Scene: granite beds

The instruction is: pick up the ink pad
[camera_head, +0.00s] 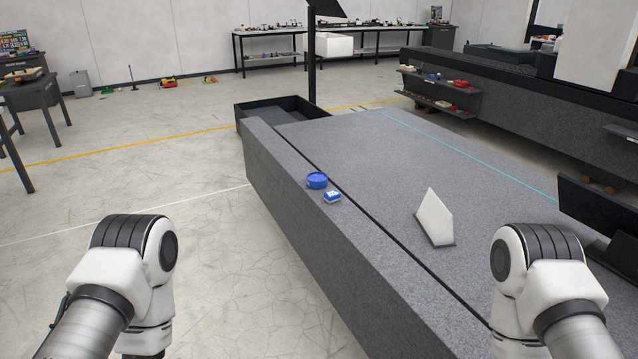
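Two small blue things sit close together on the near edge strip of the grey granite bed (378,160). One is a round blue tin-like thing (317,181). The other is a small blue and white block (332,197), just in front of it and slightly right. I cannot tell which of them is the ink pad. My two arms come in at the lower left and lower right, both well apart from these things. Both grippers are below the picture's edge, so their fingers are hidden.
A white angular plate (435,218) stands on the bed to the right of the blue things. A dark open tray (285,106) and a black post (312,60) are at the bed's far end. Open floor (200,200) lies left of the bed.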

